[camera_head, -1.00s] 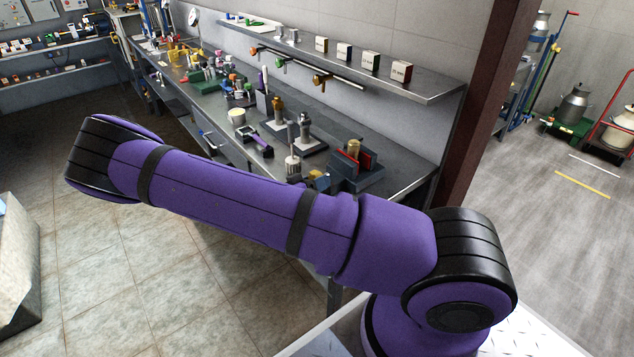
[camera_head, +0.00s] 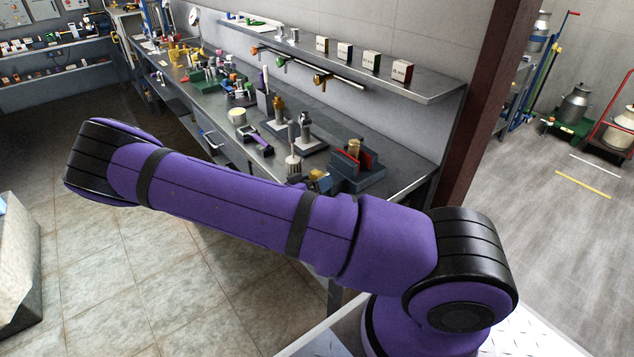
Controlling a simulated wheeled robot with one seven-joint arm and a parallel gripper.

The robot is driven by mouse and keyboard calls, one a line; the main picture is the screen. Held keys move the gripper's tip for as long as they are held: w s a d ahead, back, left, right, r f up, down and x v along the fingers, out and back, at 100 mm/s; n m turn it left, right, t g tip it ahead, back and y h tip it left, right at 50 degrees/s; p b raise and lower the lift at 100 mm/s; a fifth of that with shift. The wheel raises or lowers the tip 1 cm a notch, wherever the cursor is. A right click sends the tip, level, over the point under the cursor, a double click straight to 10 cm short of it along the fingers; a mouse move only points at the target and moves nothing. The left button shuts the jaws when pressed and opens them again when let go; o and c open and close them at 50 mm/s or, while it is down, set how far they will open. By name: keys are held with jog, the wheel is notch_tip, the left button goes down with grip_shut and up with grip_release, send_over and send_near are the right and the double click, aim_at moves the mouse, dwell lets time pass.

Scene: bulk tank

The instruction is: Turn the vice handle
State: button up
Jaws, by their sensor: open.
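What looks like the vice (camera_head: 360,178) stands near the right end of the long workbench, a dark grey-blue body with red jaw faces. A brass-coloured piece (camera_head: 353,148) shows at its jaws. A small yellow part (camera_head: 319,180) shows at its front left, just above my purple arm; I cannot tell whether it belongs to the handle. My arm crosses in front and may hide the lower front of the vice. My gripper is out of the picture; only the upper links of my arm show.
The workbench (camera_head: 398,178) holds several tools and fixtures. A shelf (camera_head: 440,90) with several small boxes is on the wall above. A dark red post (camera_head: 490,100) stands at the bench's right end. The tiled floor (camera_head: 150,270) at left is largely clear.

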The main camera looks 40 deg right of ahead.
jog(key=a, duration=1)
jog(key=shift+s+a, duration=0.2)
jog(key=shift+a, duration=0.2)
